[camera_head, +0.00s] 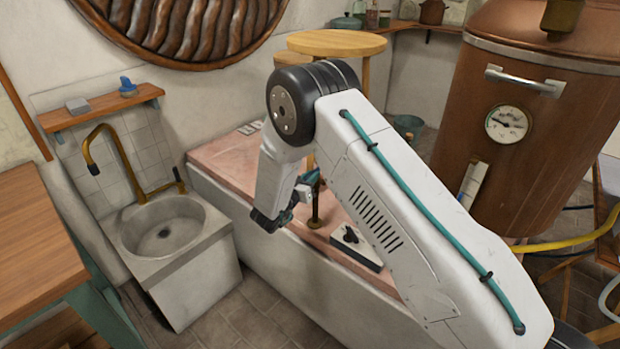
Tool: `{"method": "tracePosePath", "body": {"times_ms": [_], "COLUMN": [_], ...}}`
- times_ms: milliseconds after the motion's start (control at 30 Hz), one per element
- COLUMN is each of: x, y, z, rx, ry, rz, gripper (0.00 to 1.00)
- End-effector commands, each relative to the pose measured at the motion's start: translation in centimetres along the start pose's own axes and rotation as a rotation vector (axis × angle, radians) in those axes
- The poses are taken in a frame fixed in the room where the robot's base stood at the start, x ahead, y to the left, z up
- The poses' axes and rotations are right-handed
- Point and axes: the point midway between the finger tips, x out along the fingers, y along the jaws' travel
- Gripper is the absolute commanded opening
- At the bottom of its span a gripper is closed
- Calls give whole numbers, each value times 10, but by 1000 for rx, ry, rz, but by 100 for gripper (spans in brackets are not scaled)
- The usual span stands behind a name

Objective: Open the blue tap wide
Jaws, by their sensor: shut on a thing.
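The blue tap (312,177) stands on a brass stem on the pink-topped counter, in the middle of the view. Its blue handle is partly hidden by my gripper. My gripper (302,190) reaches in from the left of the stem, at the height of the handle. It is shut on the blue tap. The fingertips are small and partly hidden, so the exact hold and the handle's angle are hard to tell.
A black-and-white box (355,250) sits on the counter right of the stem. A stone sink (170,232) with a brass spout is at left, below a wooden shelf (100,107). A copper boiler (535,120) stands at right. Tiled floor is clear before the counter.

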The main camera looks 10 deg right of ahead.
Motion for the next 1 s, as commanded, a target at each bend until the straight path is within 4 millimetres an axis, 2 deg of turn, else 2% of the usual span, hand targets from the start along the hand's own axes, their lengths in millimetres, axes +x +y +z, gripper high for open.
{"method": "tracePosePath", "body": {"times_ms": [267,300,367,733,1000], "x": [2,2,2,-6,-50], "y": [0,0,0,-1,0], "z": [-2,-2,-2,-1,-1], "rx": [3,3,3,1,1], "ry": [2,3,3,2,2], "rz": [2,2,2,-1,-2], "gripper": [0,23,39,39,39]}}
